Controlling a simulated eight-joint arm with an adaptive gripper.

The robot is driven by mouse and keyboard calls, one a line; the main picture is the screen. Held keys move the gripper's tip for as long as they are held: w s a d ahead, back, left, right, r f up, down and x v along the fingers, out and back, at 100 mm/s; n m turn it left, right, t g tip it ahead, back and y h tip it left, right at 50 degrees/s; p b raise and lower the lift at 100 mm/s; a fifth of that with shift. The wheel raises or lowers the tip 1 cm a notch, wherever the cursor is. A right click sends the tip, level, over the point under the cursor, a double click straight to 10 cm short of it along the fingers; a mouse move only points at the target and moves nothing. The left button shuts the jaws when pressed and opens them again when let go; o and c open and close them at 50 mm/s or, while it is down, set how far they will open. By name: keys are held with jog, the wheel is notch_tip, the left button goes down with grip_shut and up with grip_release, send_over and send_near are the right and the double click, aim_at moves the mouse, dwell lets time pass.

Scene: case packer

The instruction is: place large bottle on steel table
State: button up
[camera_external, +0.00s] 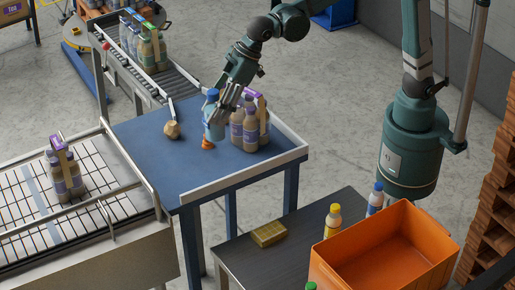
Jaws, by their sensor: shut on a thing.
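A light blue large bottle (213,130) with a blue cap stands roughly upright at the blue-topped table (160,160). My gripper (219,111) is shut on its upper part from the right side. Whether the bottle touches the tabletop is hard to tell. A small orange object (207,143) shows just below and beside it. The dark grey table (285,265), which looks like the steel table, stands in front, lower right of the blue table.
A pack of brown bottles (250,130) stands close right of my gripper. A tan lump (171,130) lies to the left. The dark table holds a yellow bottle (333,221), a blue-capped bottle (375,200), a yellow block (268,234) and an orange crate (335,275).

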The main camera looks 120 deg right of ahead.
jog(key=s+a+n+g+y+b, duration=0.15)
jog(key=s+a+n, duration=0.25)
jog(key=s+a, duration=1)
jog(key=s+a+n+t+y+b, duration=0.1)
jog(key=s+a+n+y+b, duration=0.25)
jog(key=s+a, duration=1.1)
jog(key=s+d+f, duration=0.2)
jog(key=f, duration=0.9)
jog(key=s+d+f, duration=0.2)
jog(key=f, duration=1)
jog(key=shift+d+n+p, duration=0.2)
jog(key=shift+n+p, duration=0.1)
jog(key=shift+n, duration=0.15)
jog(key=shift+g, duration=0.25)
jog(key=shift+f+b, duration=0.4)
jog(key=shift+f, duration=2.55)
jog(key=shift+f+b, duration=0.35)
jog(key=shift+f, duration=1.75)
jog(key=shift+f, duration=0.15)
